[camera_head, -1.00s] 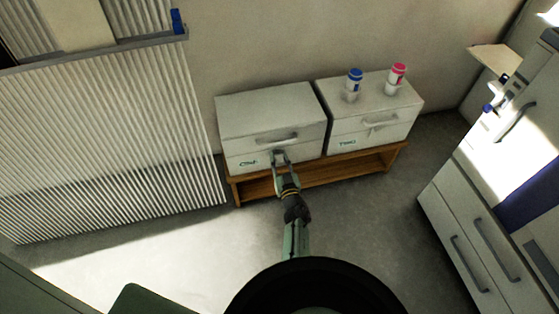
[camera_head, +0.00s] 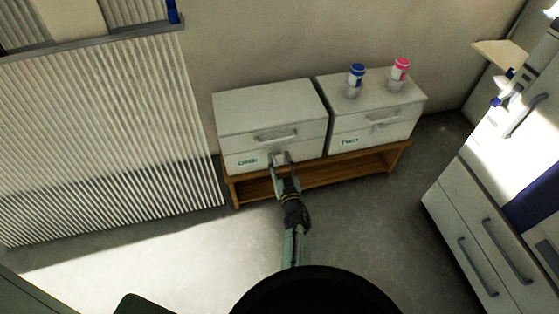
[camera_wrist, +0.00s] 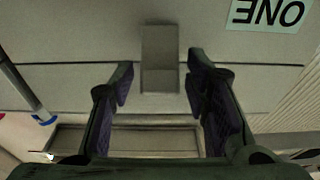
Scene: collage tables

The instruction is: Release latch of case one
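Case one (camera_head: 268,108) is the left of two white cases, with its lid closed. Its ONE label (camera_head: 247,162) also shows upside down in the wrist view (camera_wrist: 267,13). The latch (camera_wrist: 158,62) is a grey block on the front, across the seam under the lid; it shows small in the head view (camera_head: 279,158). My gripper (camera_head: 283,162) is in front of the latch. In the wrist view my gripper (camera_wrist: 160,82) is open, with one finger on each side of the latch and a gap on both sides. Nothing is held.
A second case labelled TWO (camera_head: 372,131) stands to the right, with a blue-capped jar (camera_head: 355,81) and a pink-capped jar (camera_head: 399,75) on it. Both cases rest on a low wooden bench (camera_head: 338,176). White drawers (camera_head: 490,225) stand at the right. The floor in front is clear.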

